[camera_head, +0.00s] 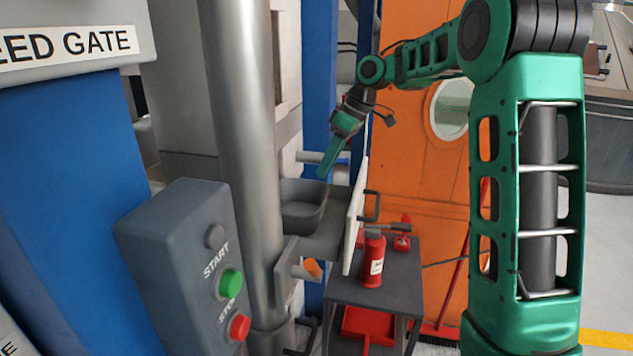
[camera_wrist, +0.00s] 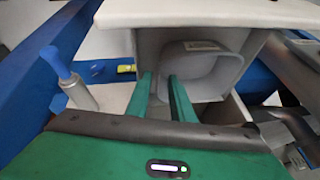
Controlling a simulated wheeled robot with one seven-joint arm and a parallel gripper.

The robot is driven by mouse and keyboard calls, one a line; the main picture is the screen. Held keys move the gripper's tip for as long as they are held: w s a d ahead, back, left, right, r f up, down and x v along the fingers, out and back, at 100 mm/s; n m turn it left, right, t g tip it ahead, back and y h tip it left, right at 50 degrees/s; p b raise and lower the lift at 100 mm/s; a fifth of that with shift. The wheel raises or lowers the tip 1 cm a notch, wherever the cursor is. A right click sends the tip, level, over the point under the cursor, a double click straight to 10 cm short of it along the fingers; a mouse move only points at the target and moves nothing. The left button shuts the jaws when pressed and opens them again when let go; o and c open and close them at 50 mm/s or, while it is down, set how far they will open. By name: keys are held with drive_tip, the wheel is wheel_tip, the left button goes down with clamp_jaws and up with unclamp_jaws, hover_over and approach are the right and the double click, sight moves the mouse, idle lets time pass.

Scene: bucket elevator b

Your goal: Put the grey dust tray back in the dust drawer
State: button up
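The grey dust tray (camera_head: 303,212) is an open box and appears to sit upright on or in the pulled-out dust drawer (camera_head: 325,240). The drawer has a white front panel (camera_head: 355,215) with a dark handle. My gripper (camera_head: 323,174) points down just above the tray's right side. In the wrist view, the tray (camera_wrist: 205,67) lies just beyond my gripper's fingertips (camera_wrist: 160,75), below the white panel (camera_wrist: 190,12). The fingers are apart with a clear gap between them. Whether a fingertip touches the tray rim cannot be told.
A latch with an orange grip (camera_head: 312,268) and a blue-tipped one (camera_head: 335,160) flank the drawer. A red bottle (camera_head: 374,262) stands on a dark cart (camera_head: 385,285) to the right. A steel pipe (camera_head: 240,150) and start/stop box (camera_head: 180,255) stand in front left.

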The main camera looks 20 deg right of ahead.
drive_tip(key=v, duration=0.5)
drive_tip(key=shift+d+r, duration=0.15)
drive_tip(key=shift+r, duration=0.25)
drive_tip(key=shift+s, duration=0.1)
drive_tip(key=s+d+m+t+h, duration=0.15)
drive_tip(key=s+d+m, duration=0.25)
drive_tip(key=s+m, duration=0.55)
drive_tip(key=s+d+f+m+g+h, duration=0.1)
drive_tip(key=s+f, duration=0.4)
drive_tip(key=s, duration=0.5)
drive_tip(key=s+d+f+m+g+h, duration=0.1)
drive_tip(key=s+d+f+m, duration=0.2)
drive_tip(key=s, duration=0.7)
drive_tip(key=s+d+f+m+g+h, duration=0.1)
drive_tip(key=s+d+f+m, duration=0.1)
drive_tip(key=s+f, duration=0.5)
drive_tip(key=s, duration=0.4)
drive_tip(key=shift+d, duration=0.25)
drive_tip(key=shift+w+a+r+m, duration=0.1)
drive_tip(key=shift+m, duration=0.15)
